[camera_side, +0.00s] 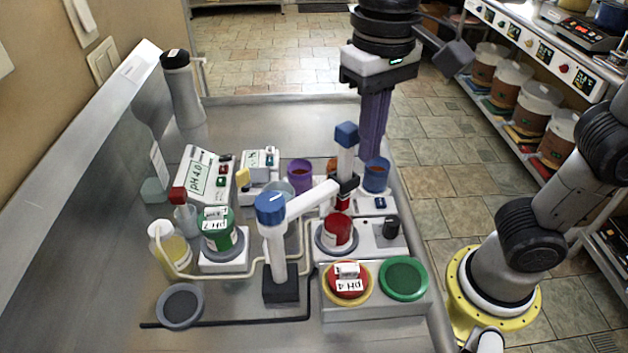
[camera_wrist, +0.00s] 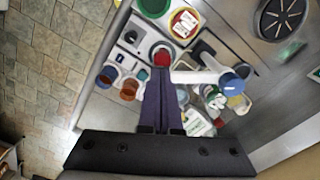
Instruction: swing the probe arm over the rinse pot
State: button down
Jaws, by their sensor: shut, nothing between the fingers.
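The probe arm (camera_side: 312,200) is a white bar on a blue-capped post (camera_side: 272,235), reaching right and back to a dark holder. The holder carries an upright white probe with a blue top (camera_side: 346,135). The probe end is near a red pot (camera_side: 338,232); its tip is hard to make out. The bar also shows in the wrist view (camera_wrist: 195,77). My gripper (camera_side: 371,157) has long purple fingers, shut and empty, pointing down just behind and right of the probe; in the wrist view its fingertips (camera_wrist: 163,72) are close to the bar's end. I cannot tell which pot is the rinse pot.
A purple pot (camera_side: 300,172) and a blue pot (camera_side: 376,176) stand at the back. A green pH 7 pot (camera_side: 217,235) stands left. A grey dish (camera_side: 180,304) lies front left.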

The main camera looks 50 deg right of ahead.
aim_at(355, 127)
jog(key=shift+w, duration=0.1)
jog(key=shift+w+d, duration=0.3)
jog(key=shift+w, duration=0.45)
jog(key=shift+w+d, duration=0.25)
jog(key=shift+w, duration=0.45)
